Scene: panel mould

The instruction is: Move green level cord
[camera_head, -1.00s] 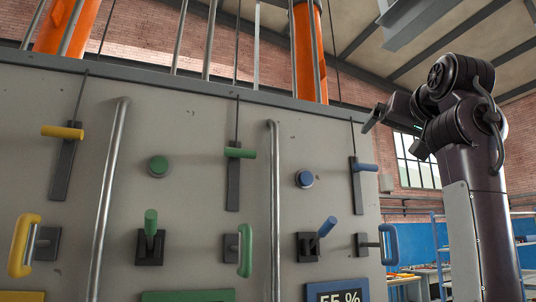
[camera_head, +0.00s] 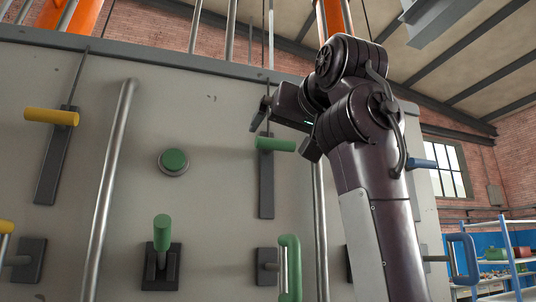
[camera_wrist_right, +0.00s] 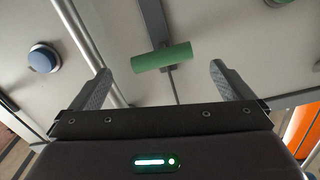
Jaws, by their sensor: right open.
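The green level cord's handle (camera_head: 275,144) is a green horizontal cylinder on a dark vertical slot plate, with a thin cord running up from it. My right gripper (camera_head: 283,132) is at this handle in the head view, open. In the right wrist view the green handle (camera_wrist_right: 162,57) shows between and just beyond the two spread fingertips (camera_wrist_right: 160,72), not gripped. Whether the fingers touch it cannot be told. My left gripper is out of view.
A green button (camera_head: 174,161), a green lever (camera_head: 162,233) and a green loop handle (camera_head: 290,267) are on the same panel. Metal vertical bars (camera_head: 108,190) stand out from it. A yellow handle (camera_head: 51,117) is at left, a blue handle (camera_head: 424,163) at right.

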